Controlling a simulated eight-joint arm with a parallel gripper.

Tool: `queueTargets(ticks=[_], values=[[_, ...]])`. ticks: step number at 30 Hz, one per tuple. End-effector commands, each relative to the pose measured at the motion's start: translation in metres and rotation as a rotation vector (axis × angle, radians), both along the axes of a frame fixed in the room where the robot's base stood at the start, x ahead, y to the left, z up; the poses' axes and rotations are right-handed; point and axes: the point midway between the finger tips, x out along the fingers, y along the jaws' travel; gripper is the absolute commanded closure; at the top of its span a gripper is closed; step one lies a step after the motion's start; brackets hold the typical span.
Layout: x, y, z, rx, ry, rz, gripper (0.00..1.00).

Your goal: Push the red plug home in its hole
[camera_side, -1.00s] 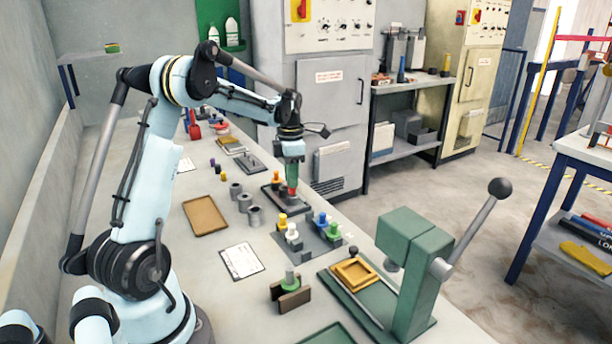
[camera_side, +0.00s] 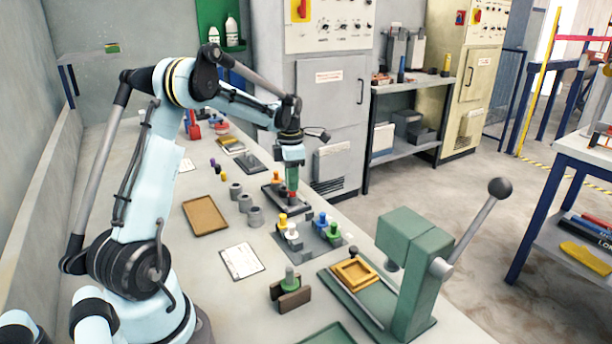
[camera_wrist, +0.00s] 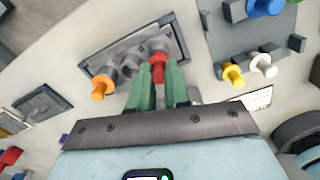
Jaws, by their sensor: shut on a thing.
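The red plug (camera_wrist: 158,62) is between the green fingers of my gripper (camera_wrist: 159,75), which is shut on it. In the side view a little red shows at the lower tips of my gripper (camera_side: 292,190), low over the dark block (camera_side: 272,203). The dark block (camera_wrist: 118,50) has a row of round sockets in the wrist view; the red plug is at its right part. I cannot tell how deep the plug sits, since the fingers hide its lower side. An orange plug (camera_wrist: 101,88) stands at the left end of the block.
A grey block with yellow (camera_side: 283,220), white (camera_side: 292,233), blue (camera_side: 320,220) and green (camera_side: 334,232) plugs stands nearby. Grey cylinders (camera_side: 245,203) and a brown tray (camera_side: 205,216) are to the left. A green lever press (camera_side: 410,255) stands at the front right.

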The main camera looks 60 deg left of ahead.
Motion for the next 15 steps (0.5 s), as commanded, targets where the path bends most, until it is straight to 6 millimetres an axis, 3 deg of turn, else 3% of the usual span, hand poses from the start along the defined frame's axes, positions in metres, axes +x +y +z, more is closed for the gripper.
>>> queueTargets(ticks=[15], values=[[0.0,0.0,-0.012,0.0,0.0,0.0,1.0]])
